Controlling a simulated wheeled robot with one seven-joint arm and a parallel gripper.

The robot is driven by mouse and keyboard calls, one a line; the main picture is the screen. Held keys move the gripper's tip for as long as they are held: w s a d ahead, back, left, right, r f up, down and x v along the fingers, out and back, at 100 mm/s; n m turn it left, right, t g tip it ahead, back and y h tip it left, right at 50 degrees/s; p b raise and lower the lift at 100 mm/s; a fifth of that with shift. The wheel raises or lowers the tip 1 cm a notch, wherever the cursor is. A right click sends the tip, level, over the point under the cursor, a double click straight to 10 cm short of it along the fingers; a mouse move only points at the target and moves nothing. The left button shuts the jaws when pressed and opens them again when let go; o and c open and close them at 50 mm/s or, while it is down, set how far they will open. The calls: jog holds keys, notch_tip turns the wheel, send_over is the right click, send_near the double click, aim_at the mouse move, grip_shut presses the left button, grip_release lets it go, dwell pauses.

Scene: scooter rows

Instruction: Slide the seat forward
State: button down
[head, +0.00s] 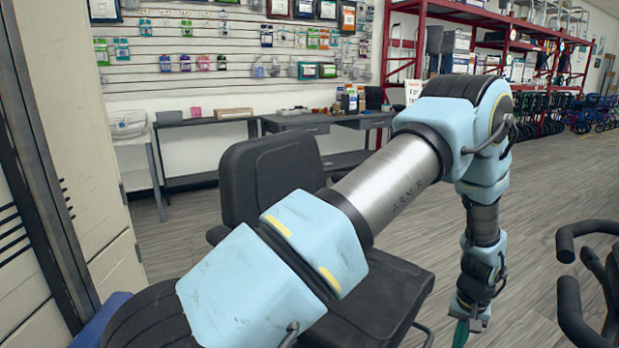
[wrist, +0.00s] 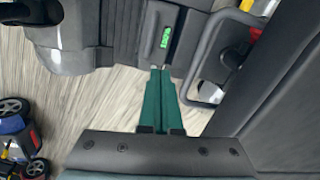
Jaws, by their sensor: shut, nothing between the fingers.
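The black scooter seat shows in the head view, with its upright backrest (head: 272,178) and its cushion (head: 385,300) partly hidden behind my arm. My gripper (head: 461,335) hangs low to the right of the cushion, at the bottom edge of that view. In the wrist view my gripper (wrist: 161,72) has its green fingers shut together with nothing between them. The fingertips point at a dark grey part with a green label (wrist: 166,37); I cannot tell whether they touch it. A grey looped bar (wrist: 192,75) is just right of the fingers. A large dark panel (wrist: 285,100), perhaps the seat, fills the right side.
Black handlebars (head: 585,290) stand at the right edge in the head view. A desk (head: 310,122) and red shelving (head: 440,12) are farther back. A red and blue scooter (wrist: 18,140) shows at lower left in the wrist view.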

notch_tip(320, 180, up, 8)
jog(key=p, duration=0.5)
dwell(0.5)
jog(key=w+a+r+n+p, duration=0.15)
jog(key=w+a+r, duration=0.25)
jog(key=a+r, duration=0.55)
jog(key=w+a+r+n+p, duration=0.15)
jog(key=w+a+r, duration=0.25)
jog(key=a+r, duration=0.55)
jog(key=s+a+r+p, duration=0.1)
jog(key=s+a+r, duration=0.2)
jog(key=a, duration=0.4)
jog(key=s+a+r+n+t, duration=0.1)
jog(key=s+a+r, duration=0.1)
jog(key=a, duration=0.6)
jog(key=s+a+r+n+p, duration=0.1)
jog(key=s+a+r, duration=0.2)
jog(key=a+r, duration=0.2)
jog(key=a, duration=0.3)
jog(key=shift+s+t+p, duration=0.3)
jog(key=shift+s+p, duration=0.05)
